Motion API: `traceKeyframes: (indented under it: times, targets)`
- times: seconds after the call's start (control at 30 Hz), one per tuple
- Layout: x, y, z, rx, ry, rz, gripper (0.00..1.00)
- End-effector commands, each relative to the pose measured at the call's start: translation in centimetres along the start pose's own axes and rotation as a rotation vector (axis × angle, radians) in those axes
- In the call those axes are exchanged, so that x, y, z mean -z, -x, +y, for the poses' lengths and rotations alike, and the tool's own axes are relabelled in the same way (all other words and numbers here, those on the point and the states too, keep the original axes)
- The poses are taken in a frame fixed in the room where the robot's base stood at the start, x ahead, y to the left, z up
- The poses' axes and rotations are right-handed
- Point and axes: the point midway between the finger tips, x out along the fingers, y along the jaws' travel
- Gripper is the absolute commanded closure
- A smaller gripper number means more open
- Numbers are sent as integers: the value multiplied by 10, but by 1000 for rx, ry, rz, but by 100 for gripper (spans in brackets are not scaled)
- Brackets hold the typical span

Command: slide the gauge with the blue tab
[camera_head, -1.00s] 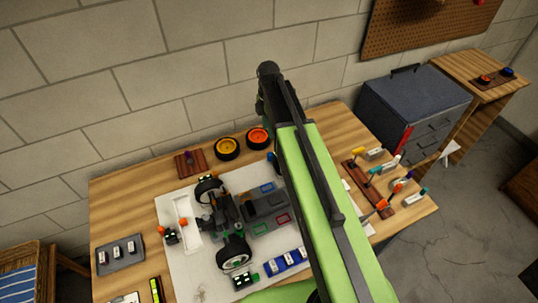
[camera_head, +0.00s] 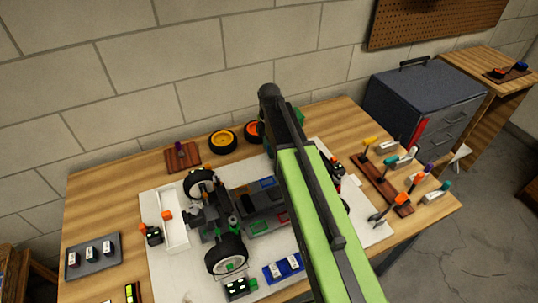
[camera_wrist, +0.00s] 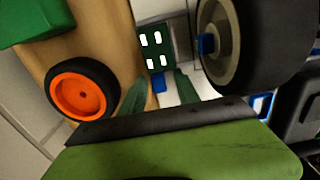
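In the wrist view a dark gauge plate with white squares (camera_wrist: 154,48) stands beside a black wheel with a grey hub (camera_wrist: 228,42). A blue tab (camera_wrist: 159,82) shows at its lower end. My gripper (camera_wrist: 160,92) is open, with one dark green finger on each side of the blue tab. I cannot tell whether either finger touches it. In the head view my arm hides this gauge and my fingers. The racecar chassis (camera_head: 250,207) lies on a white mat (camera_head: 165,272) on the wooden table.
An orange-rimmed wheel (camera_wrist: 82,92) and a green block (camera_wrist: 35,22) are close to my gripper's left. A rack of coloured-handled tools (camera_head: 380,182) stands at the right.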

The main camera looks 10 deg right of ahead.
Motion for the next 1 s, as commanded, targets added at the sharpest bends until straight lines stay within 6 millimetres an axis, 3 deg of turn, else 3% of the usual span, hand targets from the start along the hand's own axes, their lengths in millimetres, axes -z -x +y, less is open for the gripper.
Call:
traceKeyframes:
  times: [0.17, 0.5, 1.0]
  targets:
    - [0, 1, 0, 0, 0, 0, 62]
    - [-1, 1, 0, 0, -1, 0, 100]
    - [-1, 1, 0, 0, -2, 0, 100]
